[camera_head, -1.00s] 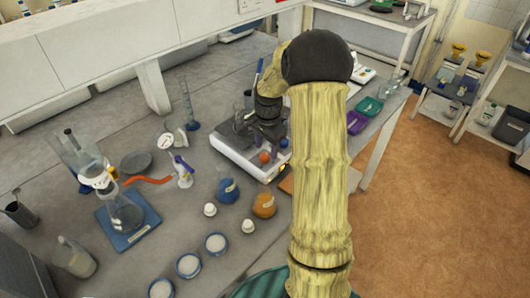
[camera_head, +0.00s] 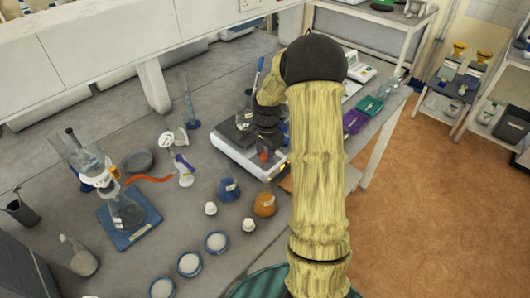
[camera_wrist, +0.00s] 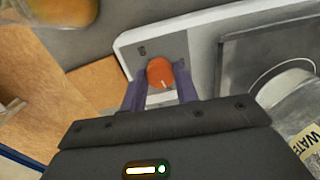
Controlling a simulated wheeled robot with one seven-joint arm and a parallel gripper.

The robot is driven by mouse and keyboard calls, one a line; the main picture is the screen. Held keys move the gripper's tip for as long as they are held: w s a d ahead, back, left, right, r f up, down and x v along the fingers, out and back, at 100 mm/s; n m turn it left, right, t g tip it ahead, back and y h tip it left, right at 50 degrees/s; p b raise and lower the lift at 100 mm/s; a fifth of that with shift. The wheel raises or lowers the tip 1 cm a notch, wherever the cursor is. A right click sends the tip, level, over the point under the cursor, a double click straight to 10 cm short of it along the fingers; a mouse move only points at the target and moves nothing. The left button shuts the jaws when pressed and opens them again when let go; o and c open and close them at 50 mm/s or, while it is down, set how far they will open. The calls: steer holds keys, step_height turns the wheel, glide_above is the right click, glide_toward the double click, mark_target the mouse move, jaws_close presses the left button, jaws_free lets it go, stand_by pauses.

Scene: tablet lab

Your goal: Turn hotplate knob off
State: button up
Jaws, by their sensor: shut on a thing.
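The hotplate (camera_head: 228,153) is a white unit with a dark top on the bench, left of my arm in the head view. Its front panel (camera_wrist: 128,44) fills the upper middle of the wrist view. The orange-red knob (camera_wrist: 160,72) with a pale pointer line sits on that panel. My gripper (camera_wrist: 160,88) has its two purple fingers on either side of the knob, shut on it. Printed marks beside the knob are too blurred to read.
A glass vessel with a "WATE" label (camera_wrist: 305,135) stands close on the right in the wrist view. Blue (camera_head: 228,189) and orange (camera_head: 264,204) flasks stand in front of the hotplate. Small white-capped items and round dishes (camera_head: 217,242) lie nearer. Purple (camera_head: 354,122) and green trays lie beyond my arm.

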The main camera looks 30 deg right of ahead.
steer(key=shift+n, duration=0.3)
steer(key=n+p, duration=0.1)
steer(key=n, duration=0.2)
steer(key=shift+d, duration=0.1)
steer(key=n+p, duration=0.1)
steer(key=n, duration=0.3)
steer(key=shift+r+n, duration=0.1)
steer(key=shift+n, duration=0.3)
steer(key=n+p, duration=0.1)
steer(key=n, duration=0.2)
steer(key=shift+w+n, duration=0.1)
steer(key=shift+n, duration=0.2)
steer(key=shift+n+p, duration=0.55)
steer(key=shift+n, duration=1.45)
steer(key=o, duration=1)
